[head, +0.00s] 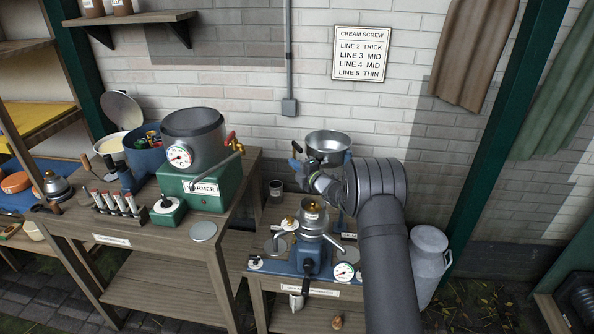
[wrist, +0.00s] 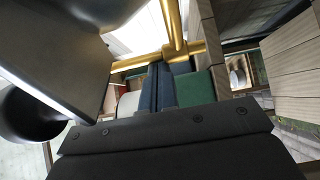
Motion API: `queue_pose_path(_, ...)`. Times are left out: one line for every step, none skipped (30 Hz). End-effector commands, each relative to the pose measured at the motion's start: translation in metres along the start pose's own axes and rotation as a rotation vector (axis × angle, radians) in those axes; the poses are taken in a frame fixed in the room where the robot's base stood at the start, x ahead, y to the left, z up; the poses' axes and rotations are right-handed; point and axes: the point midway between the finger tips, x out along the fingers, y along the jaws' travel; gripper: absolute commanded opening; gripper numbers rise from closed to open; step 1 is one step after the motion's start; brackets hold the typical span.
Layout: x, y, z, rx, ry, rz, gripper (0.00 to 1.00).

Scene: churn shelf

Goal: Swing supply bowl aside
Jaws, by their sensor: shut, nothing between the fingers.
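The supply bowl (head: 328,142) is a wide silver metal bowl standing above the blue separator (head: 312,240), in front of the brick wall. It appears level. My gripper (head: 297,163) is just left of and below the bowl's rim, partly hidden by my own wrist. In the wrist view its dark blue fingers (wrist: 163,78) are together with nothing held. Brass bars (wrist: 176,48) cross close to the fingertips; I cannot tell whether they touch. A large smooth grey curved surface (wrist: 50,50) fills the upper left there, possibly the bowl.
The green warmer (head: 200,188) with its grey pot (head: 193,138) stands on the higher bench to the left. A milk can (head: 428,262) is right of my arm. A small dark cup (head: 275,188) stands behind the separator. A sign (head: 361,54) hangs on the wall.

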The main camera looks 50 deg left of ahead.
Motion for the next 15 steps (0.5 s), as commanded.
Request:
queue_pose_path(-0.001,0.000,-0.001,0.001,-0.001,-0.001,0.00)
queue_pose_path(-0.001,0.000,-0.003,0.001,0.000,-0.001,0.00)
queue_pose_path(-0.002,0.000,-0.006,0.001,0.000,-0.001,0.00)
queue_pose_path(-0.003,0.000,-0.009,0.001,0.000,-0.001,0.00)
queue_pose_path(-0.003,0.000,-0.013,0.001,0.001,-0.001,0.00)
queue_pose_path(-0.005,0.001,-0.019,0.001,0.002,-0.001,0.00)
queue_pose_path(-0.006,0.001,-0.024,0.001,0.002,-0.001,0.00)
queue_pose_path(-0.008,0.000,-0.030,0.002,0.002,-0.002,0.00)
queue_pose_path(-0.010,0.001,-0.038,0.001,0.002,-0.001,0.00)
queue_pose_path(-0.013,0.001,-0.042,0.002,0.001,-0.001,0.00)
queue_pose_path(-0.022,0.001,-0.038,0.002,-0.002,-0.002,0.00)
queue_pose_path(-0.032,0.001,-0.037,0.001,-0.003,-0.002,0.00)
queue_pose_path(-0.038,0.001,-0.037,0.000,-0.002,0.000,0.00)
queue_pose_path(-0.045,0.001,-0.036,0.001,-0.003,-0.002,0.00)
queue_pose_path(-0.054,0.000,-0.036,0.002,-0.003,-0.001,0.00)
